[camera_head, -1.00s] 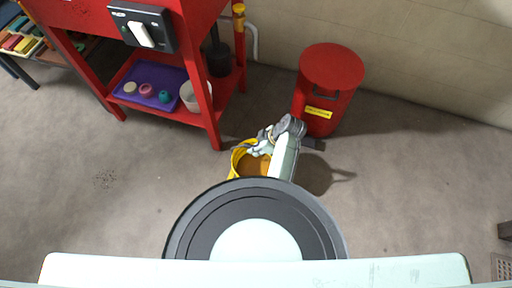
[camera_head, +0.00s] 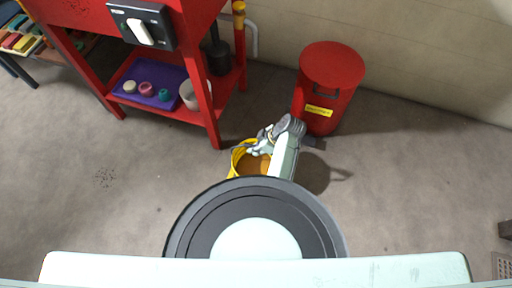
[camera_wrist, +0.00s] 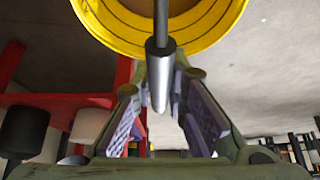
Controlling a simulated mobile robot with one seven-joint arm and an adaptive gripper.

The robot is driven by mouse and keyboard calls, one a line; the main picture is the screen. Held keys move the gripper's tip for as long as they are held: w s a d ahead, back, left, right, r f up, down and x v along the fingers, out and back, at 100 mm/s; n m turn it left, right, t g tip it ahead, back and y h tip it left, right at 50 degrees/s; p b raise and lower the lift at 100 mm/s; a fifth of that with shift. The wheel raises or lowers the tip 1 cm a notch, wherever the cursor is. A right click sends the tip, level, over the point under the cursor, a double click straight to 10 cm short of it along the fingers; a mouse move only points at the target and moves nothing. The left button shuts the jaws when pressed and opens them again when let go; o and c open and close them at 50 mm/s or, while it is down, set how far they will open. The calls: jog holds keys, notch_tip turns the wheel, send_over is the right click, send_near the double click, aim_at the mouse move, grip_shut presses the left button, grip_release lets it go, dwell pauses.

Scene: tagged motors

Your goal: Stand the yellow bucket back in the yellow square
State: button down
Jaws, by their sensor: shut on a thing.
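The yellow bucket (camera_head: 237,162) is in the head view, just left of the red bin and in front of the red workbench. Its inside looks orange-brown, and my arm and base hide part of it. The wrist view shows its yellow rim and side (camera_wrist: 215,28) at the top. My gripper (camera_head: 264,140) is at the bucket's far edge. In the wrist view my gripper (camera_wrist: 160,90) has its fingers on either side of the bucket's grey handle grip (camera_wrist: 158,62), shut on it. I cannot tell whether the bucket touches the floor. No yellow square shows.
A red bin (camera_head: 330,85) with a yellow label stands right of my gripper, close to the arm. The red workbench (camera_head: 214,125) stands behind left, with a purple tray (camera_head: 135,97) and a pale pot (camera_head: 189,98) on its shelf.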

jog(key=shift+w+r, duration=0.15)
jog(key=shift+w, duration=0.05)
jog(key=c, duration=1.5)
grip_release()
jog(key=shift+s, duration=0.1)
jog(key=shift+s+f, duration=0.2)
jog(key=shift+f, duration=0.15)
jog(key=v, duration=1.2)
jog(key=shift+w+r, duration=0.1)
jog(key=shift+r, duration=0.15)
